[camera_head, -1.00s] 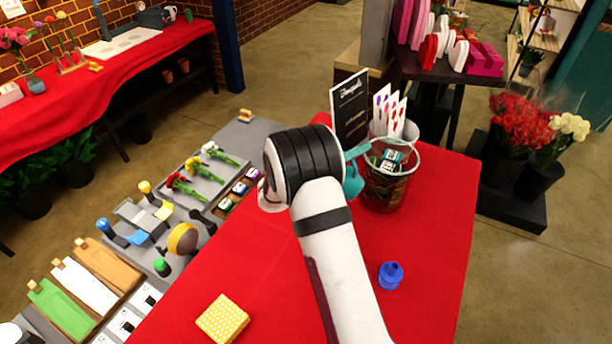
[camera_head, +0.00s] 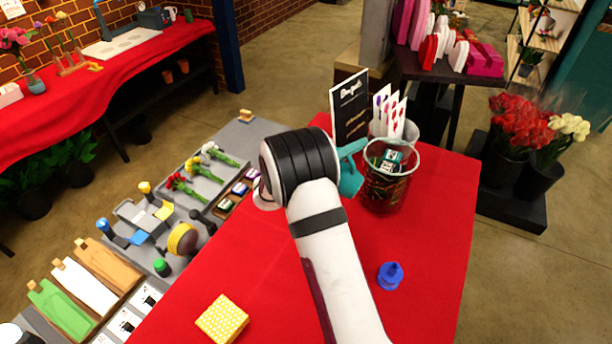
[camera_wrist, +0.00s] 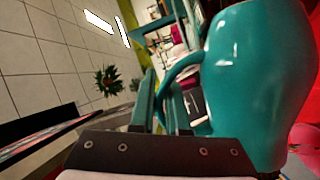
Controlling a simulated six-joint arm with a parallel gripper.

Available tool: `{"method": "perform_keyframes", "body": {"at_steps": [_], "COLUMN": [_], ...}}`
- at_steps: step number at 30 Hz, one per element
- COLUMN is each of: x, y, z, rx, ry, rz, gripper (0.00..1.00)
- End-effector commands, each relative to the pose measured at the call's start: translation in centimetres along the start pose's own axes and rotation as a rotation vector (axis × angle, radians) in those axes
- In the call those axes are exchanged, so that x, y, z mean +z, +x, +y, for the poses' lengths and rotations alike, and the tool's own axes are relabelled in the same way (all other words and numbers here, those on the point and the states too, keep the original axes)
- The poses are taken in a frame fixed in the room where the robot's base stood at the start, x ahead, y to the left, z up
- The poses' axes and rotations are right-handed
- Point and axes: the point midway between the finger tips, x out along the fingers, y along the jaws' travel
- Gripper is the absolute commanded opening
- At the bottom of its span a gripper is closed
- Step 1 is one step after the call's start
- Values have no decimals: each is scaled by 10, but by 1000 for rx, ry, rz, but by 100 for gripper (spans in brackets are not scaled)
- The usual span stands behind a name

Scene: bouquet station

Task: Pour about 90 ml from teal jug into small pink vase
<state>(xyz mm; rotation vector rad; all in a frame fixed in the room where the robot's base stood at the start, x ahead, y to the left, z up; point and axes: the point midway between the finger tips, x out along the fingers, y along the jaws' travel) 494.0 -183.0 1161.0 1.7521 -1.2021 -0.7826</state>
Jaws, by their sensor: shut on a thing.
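The teal jug (camera_wrist: 262,75) fills the right side of the wrist view, tilted in the picture. My gripper (camera_wrist: 168,105) is shut on the jug's handle. In the head view only part of the jug (camera_head: 351,176) shows, to the right of my black wrist; my gripper is hidden there. A pink rounded thing (camera_wrist: 304,139) shows at the right edge of the wrist view beside the jug; it may be the small pink vase, but too little shows to tell. I cannot make out the vase in the head view. No stream of water is visible.
A clear bucket (camera_head: 387,190) stands close right of the jug, with a dark sign (camera_head: 349,108) and cards behind. A blue nozzle-like piece (camera_head: 391,276) and a yellow patterned block (camera_head: 222,319) lie on the red tabletop (camera_head: 430,225). The front right cloth is mostly clear.

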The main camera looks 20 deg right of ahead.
Motion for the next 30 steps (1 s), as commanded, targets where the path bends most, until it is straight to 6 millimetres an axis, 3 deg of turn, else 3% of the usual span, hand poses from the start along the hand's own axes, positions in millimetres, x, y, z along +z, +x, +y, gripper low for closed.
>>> {"method": "perform_keyframes", "body": {"at_steps": [27,29,30], "x": [-13,1,16], "y": [-6,1,6], "z": [-8,4,-1], "rx": [36,5,-40], "ry": [-89,-6,101], "rz": [15,-3,-23], "gripper": [0,0,0]}}
